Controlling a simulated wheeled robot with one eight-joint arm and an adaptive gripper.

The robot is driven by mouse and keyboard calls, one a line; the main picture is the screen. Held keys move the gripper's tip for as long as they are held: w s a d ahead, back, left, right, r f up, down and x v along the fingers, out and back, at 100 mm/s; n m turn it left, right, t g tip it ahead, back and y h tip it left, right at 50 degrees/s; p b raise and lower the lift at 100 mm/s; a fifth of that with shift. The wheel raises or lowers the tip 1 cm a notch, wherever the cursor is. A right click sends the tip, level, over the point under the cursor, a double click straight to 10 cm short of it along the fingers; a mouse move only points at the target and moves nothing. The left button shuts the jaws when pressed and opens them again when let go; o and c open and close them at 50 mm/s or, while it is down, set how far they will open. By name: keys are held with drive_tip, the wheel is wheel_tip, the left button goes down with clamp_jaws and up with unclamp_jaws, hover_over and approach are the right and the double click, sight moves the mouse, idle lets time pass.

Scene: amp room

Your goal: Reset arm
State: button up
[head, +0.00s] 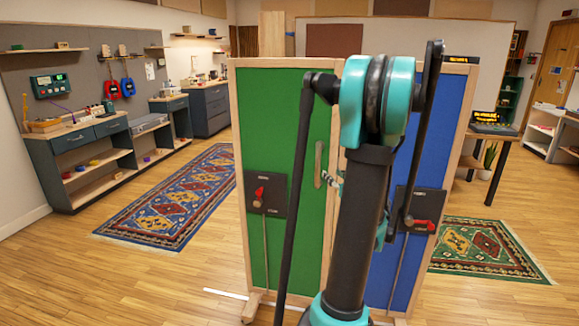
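My arm (357,225) rises in the middle of the head view, a black tube with teal joint housings at its top (378,95). Thin black bars show on both sides of the top joint. My gripper cannot be made out; parts of my arm lie behind the black tube. Behind my arm stand a green door panel (265,120) and a blue door panel (440,140) in light wooden frames.
Each panel has a dark plate with a red lever: left (259,192), right (423,225). A shelf workbench (85,155) stands at the left wall. Patterned rugs lie left (180,200) and right (480,250). Wood floor shows at lower left.

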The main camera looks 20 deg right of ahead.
drive_tip(key=s+a+f+n+g+y, duration=0.1)
drive_tip(key=s+a+f+g, duration=0.15)
drive_tip(key=a, duration=0.55)
drive_tip(key=s+a+f+g+y, duration=0.2)
drive_tip(key=a+f+g, duration=0.1)
drive_tip(key=a, duration=0.4)
drive_tip(key=s+a+f+n+g+y, duration=0.1)
drive_tip(key=s+a+f+g, duration=0.15)
drive_tip(key=a, duration=0.55)
drive_tip(key=s+a+f+m+g+h, duration=0.1)
drive_tip(key=s+f+g+h, duration=0.1)
drive_tip(key=s+f, duration=0.3)
drive_tip(key=s+a+f+m+g+h, duration=0.1)
drive_tip(key=s+a+f+g+h, duration=0.1)
drive_tip(key=s, duration=1)
wheel_tip(320, 180, down, 3)
drive_tip(key=shift+s+r+g+h, duration=0.1)
drive_tip(key=shift+s+g+h, duration=0.15)
drive_tip(key=shift+g, duration=0.65)
